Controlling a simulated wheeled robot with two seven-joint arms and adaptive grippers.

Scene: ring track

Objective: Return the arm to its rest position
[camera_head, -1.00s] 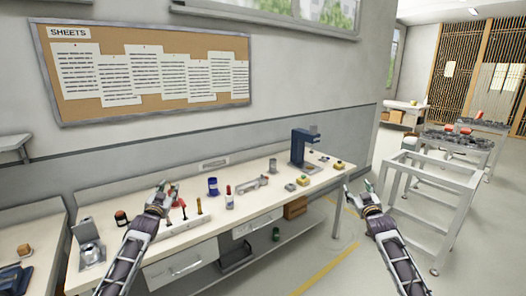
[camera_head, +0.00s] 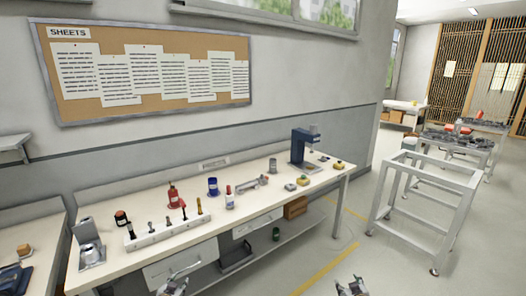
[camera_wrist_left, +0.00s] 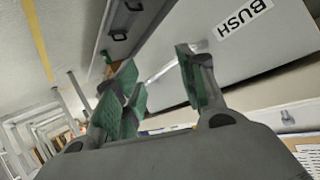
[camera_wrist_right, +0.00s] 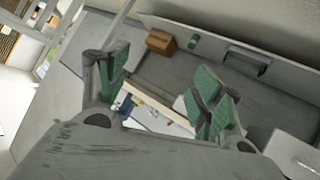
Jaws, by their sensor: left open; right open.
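My left gripper (camera_head: 174,286) is low at the bottom of the head view, in front of the workbench drawers. In the left wrist view its green-padded fingers (camera_wrist_left: 160,88) are apart with nothing between them. My right gripper (camera_head: 352,287) is at the bottom edge, above the floor in front of the bench. In the right wrist view its fingers (camera_wrist_right: 165,90) are apart and empty. Both arms are mostly out of the head view.
The workbench (camera_head: 140,250) carries a tool rack (camera_head: 165,231), a red bottle (camera_head: 173,196), a blue container (camera_head: 213,187), a white bottle (camera_head: 229,198) and a blue press (camera_head: 299,147). A grey frame stand (camera_head: 425,212) is at right. Floor between is clear.

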